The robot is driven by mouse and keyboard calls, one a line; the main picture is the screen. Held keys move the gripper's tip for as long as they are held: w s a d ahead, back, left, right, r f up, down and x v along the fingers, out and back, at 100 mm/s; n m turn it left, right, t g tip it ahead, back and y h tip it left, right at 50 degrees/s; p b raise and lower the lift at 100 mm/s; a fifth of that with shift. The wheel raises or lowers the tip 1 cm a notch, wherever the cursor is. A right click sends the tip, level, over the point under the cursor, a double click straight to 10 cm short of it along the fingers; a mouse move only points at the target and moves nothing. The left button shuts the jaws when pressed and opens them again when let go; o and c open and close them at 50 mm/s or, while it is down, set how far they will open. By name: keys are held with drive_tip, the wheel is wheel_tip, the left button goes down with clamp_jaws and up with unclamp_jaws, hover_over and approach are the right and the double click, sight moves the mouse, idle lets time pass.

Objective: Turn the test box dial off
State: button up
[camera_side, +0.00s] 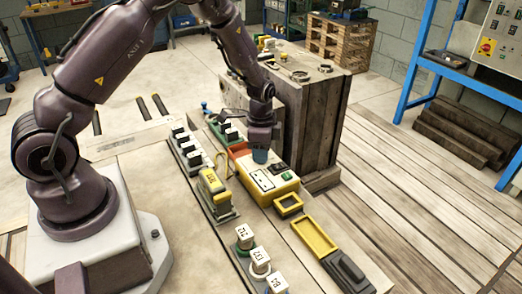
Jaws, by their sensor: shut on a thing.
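The test box (283,190) appears to be the yellow box with a pale panel and a green part on top, standing on the bench to the right of my arm's base. My gripper (260,156) points down onto the far left part of its top. The gripper is shut on the dial there. The dial is hidden by the gripper, so its setting cannot be read.
A yellow block with a label (213,184) stands left of the test box. Black-topped blocks (187,147) are behind it. A tall wooden crate (312,125) stands close behind.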

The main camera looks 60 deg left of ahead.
drive_tip(key=n, duration=1.2)
drive_tip(key=shift+n, duration=0.4)
drive_tip(key=n, duration=1.2)
drive_tip(key=shift+n, duration=0.4)
drive_tip(key=o, duration=0.9)
drive_tip(key=shift+o, duration=0.2)
wheel_tip(320, 180, up, 13)
